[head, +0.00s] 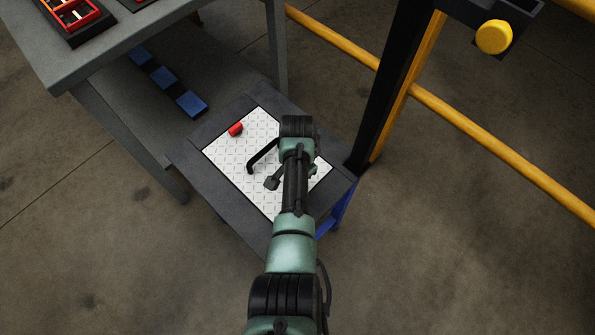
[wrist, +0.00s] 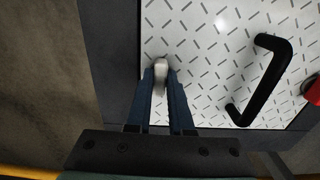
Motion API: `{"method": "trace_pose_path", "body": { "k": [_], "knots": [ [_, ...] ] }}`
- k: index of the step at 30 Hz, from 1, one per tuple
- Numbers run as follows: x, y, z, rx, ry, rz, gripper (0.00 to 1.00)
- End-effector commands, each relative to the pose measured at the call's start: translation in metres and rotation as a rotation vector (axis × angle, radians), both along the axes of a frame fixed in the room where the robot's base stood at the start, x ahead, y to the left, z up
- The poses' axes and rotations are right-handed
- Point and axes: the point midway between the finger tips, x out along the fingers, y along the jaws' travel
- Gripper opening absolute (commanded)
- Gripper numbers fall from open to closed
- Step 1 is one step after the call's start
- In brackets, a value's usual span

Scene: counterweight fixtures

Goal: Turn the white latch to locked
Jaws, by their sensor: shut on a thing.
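The white latch (wrist: 161,64) shows in the wrist view as a small pale piece near the left edge of the white patterned panel (wrist: 205,60). My gripper (wrist: 161,78) is shut on it, with one dark blue finger on each side. The latch points roughly up and down in that view. In the head view my arm hides the latch and the gripper's fingertips. The panel also shows there (head: 225,152), set in a dark frame.
A black bar handle (wrist: 272,85) stands on the panel to the right of my gripper, with a red knob (wrist: 314,90) beyond it. A grey table (head: 130,50) stands at the left. A dark post (head: 390,85) and a yellow rail (head: 470,122) are at the right.

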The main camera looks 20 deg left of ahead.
Motion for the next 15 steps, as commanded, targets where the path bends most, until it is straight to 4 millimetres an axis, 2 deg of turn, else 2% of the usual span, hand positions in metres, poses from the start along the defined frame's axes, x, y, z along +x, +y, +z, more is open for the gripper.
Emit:
{"method": "trace_pose_path", "body": {
  "k": [9,10,15],
  "knots": [
    [0.0016,-0.0002,0.0011,0.001,-0.004,-0.004,0.0],
    [0.0016,-0.0002,0.0011,0.001,-0.004,-0.004,0.21],
    [0.0013,-0.0002,0.0009,0.001,-0.003,-0.003,0.5]
  ]
}}
